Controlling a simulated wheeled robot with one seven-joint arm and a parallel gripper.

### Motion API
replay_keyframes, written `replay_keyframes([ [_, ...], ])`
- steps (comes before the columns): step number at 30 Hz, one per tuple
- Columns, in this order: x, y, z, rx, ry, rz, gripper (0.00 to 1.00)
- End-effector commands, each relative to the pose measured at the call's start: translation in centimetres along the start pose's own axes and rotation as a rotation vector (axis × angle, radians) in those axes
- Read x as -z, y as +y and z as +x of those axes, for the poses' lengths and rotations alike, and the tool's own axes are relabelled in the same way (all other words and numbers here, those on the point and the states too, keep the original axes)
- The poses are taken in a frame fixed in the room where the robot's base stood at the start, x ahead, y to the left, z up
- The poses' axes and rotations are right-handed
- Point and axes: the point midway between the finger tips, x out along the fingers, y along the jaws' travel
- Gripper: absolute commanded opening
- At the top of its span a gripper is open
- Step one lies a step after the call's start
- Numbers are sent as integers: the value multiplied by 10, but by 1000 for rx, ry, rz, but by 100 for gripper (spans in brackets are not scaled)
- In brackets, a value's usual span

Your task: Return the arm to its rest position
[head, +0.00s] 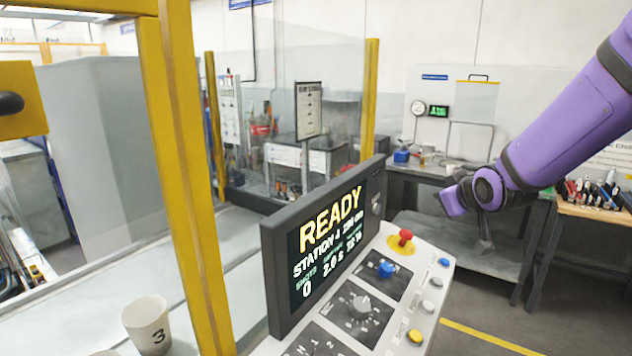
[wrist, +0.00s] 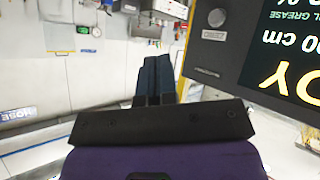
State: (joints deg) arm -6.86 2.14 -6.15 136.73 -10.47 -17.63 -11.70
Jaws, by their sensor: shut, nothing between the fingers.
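My purple arm (head: 565,135) reaches in from the upper right in the head view, bent at a dark joint in front of the back workbench. My gripper (wrist: 153,62) shows in the wrist view with its two dark fingers side by side and closed, holding nothing. In the head view the gripper end is small and partly hidden by the wrist, to the right of the control console (head: 420,285). The arm is apart from the console and held in the air.
A console screen (head: 325,245) reads READY; it also shows upside down in the wrist view (wrist: 285,50). A red knob (head: 405,237) stands up on the console. A cup marked 3 (head: 147,322) is at lower left. Yellow posts (head: 185,170) stand left. A tool bench (head: 590,211) is right.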

Motion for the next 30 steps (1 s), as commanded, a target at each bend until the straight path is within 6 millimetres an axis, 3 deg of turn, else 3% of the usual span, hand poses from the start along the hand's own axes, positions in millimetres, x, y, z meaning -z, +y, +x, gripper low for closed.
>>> replay_keyframes([
  [1, 3, 3, -18, -4, -20, 22, 0],
  [11, -14, 5, -126, 5, -222, 175, 0],
  [21, -53, -16, -240, 28, -425, 319, 0],
  [27, -77, -33, -289, 42, -519, 375, 0],
  [30, -84, -38, -302, 46, -547, 391, 0],
])
